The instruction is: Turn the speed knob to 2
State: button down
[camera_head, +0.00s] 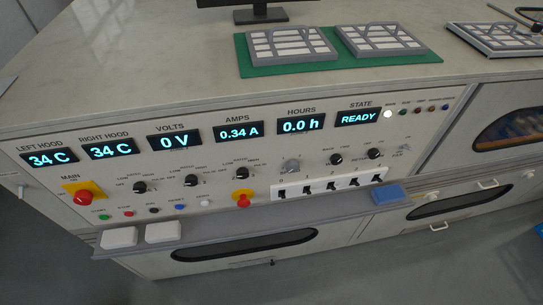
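The control panel (215,195) spans the front of a bench. It carries several small rotary knobs in a row; the labels are too small for me to tell which is the speed knob. Black knobs show at the left (140,187), centre-left (191,181) and centre (242,174). A larger grey knob (290,166) sits right of them. Two more black knobs (335,159) (374,153) and a pale grey knob (404,148) are at the right. Pointer settings are not legible. My gripper is not in view.
Displays line the panel top; the state display (358,118) reads READY. A red main switch (84,196), a red emergency button (243,199) and a white strip of toggle switches (333,187) sit near the knobs. A ledge below holds white blocks (119,237) and a blue block (387,194).

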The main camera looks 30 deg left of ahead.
aim_at(292, 165)
jog(key=l+u, duration=0.35)
jog(key=l, duration=0.25)
jog(key=l+u, duration=0.35)
jog(key=l, duration=0.3)
